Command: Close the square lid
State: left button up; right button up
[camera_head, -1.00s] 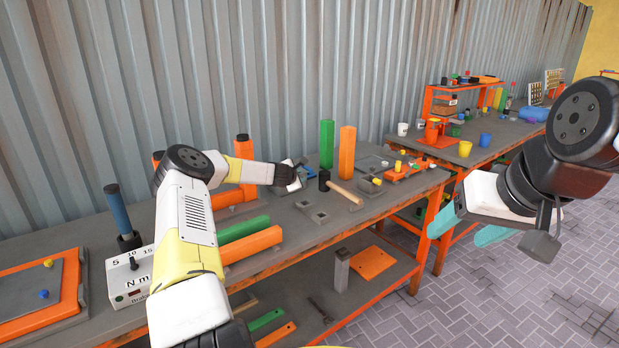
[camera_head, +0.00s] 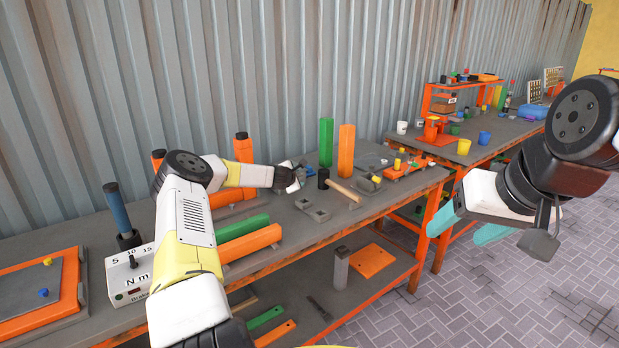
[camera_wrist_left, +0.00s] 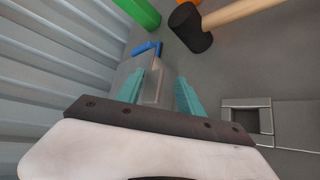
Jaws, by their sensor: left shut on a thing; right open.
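My left gripper (camera_head: 292,178) is over the near workbench, left of the hammer. In the left wrist view its teal fingers (camera_wrist_left: 160,92) are shut on a grey piece (camera_wrist_left: 152,85) with a blue part (camera_wrist_left: 147,48) at its far end. I cannot clearly tell whether this piece is the square lid. A grey block (camera_head: 318,215) with a square opening lies on the bench right of the gripper; its square rim also shows in the left wrist view (camera_wrist_left: 247,102). My right gripper (camera_head: 462,222) is open and empty, off the bench at the right.
A black-headed hammer (camera_head: 345,190) lies right of the left gripper. Green (camera_head: 326,142) and orange (camera_head: 346,150) posts stand behind it. A green bar (camera_head: 243,227) and an orange bar (camera_head: 252,244) lie near the front edge. A corrugated wall (camera_head: 300,70) closes off the back.

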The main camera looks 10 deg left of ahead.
pick_arm(q)
jog(key=v, duration=0.7)
jog(key=shift+s, duration=0.35)
jog(key=shift+r, duration=0.15)
jog(key=s+d+r+m+g+h, duration=0.1)
jog(key=s+d+r+m+h, duration=0.2)
jog(key=d, duration=0.4)
jog(key=s+d+r+m, duration=0.3)
jog(key=d+r+m, duration=0.3)
jog(key=s+d+r+m+g, duration=0.3)
jog(key=s+d+r+m, duration=0.25)
jog(key=s, duration=0.45)
jog(key=s+a+r+m+g, duration=0.1)
jog(key=s+a+r+m, duration=0.1)
jog(key=s, duration=1)
jog(key=s+a+r+m+y, duration=0.1)
jog(key=s+m, duration=0.3)
jog(key=s, duration=0.8)
jog(key=s+a+r+m+g, duration=0.1)
jog(key=s+a+r+m, duration=0.1)
jog(key=s, duration=1)
jog(key=shift+s+a+r+m+g+y, duration=0.3)
jog(key=shift+r+m, duration=0.25)
jog(key=shift+r, duration=0.15)
